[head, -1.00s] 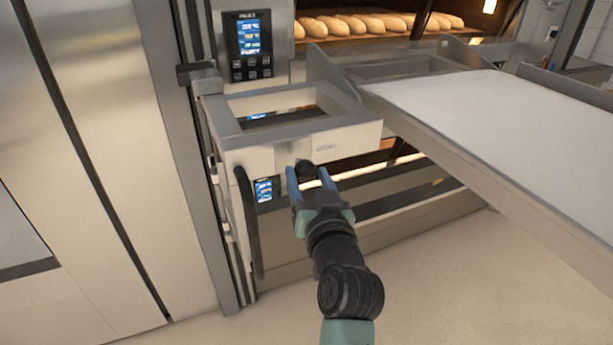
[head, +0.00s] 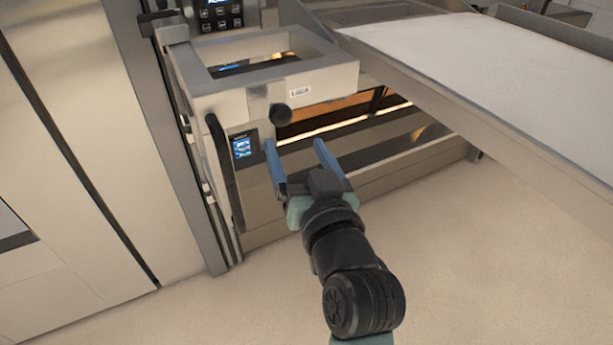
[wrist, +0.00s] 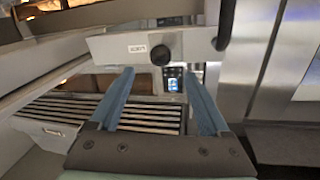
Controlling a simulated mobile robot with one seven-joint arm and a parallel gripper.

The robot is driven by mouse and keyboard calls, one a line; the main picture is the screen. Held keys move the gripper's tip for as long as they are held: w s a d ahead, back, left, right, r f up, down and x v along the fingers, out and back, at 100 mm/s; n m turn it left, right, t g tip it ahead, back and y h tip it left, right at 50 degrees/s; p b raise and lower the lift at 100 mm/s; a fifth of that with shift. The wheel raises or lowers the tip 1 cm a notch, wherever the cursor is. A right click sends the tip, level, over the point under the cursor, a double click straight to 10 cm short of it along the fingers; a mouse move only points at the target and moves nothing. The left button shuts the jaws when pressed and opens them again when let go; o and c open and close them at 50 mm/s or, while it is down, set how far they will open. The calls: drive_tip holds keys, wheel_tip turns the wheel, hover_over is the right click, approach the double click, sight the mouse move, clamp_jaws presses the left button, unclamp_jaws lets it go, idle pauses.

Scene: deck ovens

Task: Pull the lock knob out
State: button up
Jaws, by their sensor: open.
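The lock knob (head: 281,114) is a round black knob on the front face of a grey metal frame (head: 310,72) fixed to the oven. In the wrist view the knob (wrist: 160,55) shows beyond the fingertips, near the middle. My gripper (head: 294,146) is open, its two blue fingers apart and pointing toward the oven front. Nothing is between the fingers. In the head view the fingertips are below the knob and apart from it. The gripper also shows in the wrist view (wrist: 158,72). How far the knob stands out from the frame is hard to tell.
A vertical black handle (head: 225,170) is left of the knob. A small lit display (head: 241,147) is below the frame. A wide white loader surface (head: 470,75) reaches out at the right. The floor (head: 470,270) in front is clear.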

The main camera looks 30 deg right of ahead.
drive_tip(key=shift+s+a+b, duration=0.15)
drive_tip(key=shift+s+b, duration=0.1)
drive_tip(key=shift+s, duration=0.85)
drive_tip(key=shift+s+a+b, duration=0.15)
drive_tip(key=shift+s+b, duration=0.05)
drive_tip(key=shift+s, duration=0.85)
drive_tip(key=a+r+n+t, duration=0.15)
drive_tip(key=a+r, duration=0.25)
drive_tip(key=r, duration=0.4)
drive_tip(key=a+r+t, duration=0.3)
drive_tip(key=a+r, duration=0.1)
drive_tip(key=r, duration=0.4)
drive_tip(key=s+a+r+n+t+y, duration=0.1)
drive_tip(key=s+a+r+t, duration=0.1)
drive_tip(key=r, duration=0.6)
drive_tip(key=s+a+r+n+t+y, duration=0.1)
drive_tip(key=s+a+r+t, duration=0.2)
drive_tip(key=s+a+r, duration=0.2)
wheel_tip(320, 180, up, 3)
drive_tip(key=shift+a+r+y, duration=0.2)
drive_tip(key=shift+a+y, duration=0.2)
drive_tip(key=shift+a, duration=0.4)
drive_tip(key=shift+w+n, duration=0.1)
drive_tip(key=shift+n, duration=0.15)
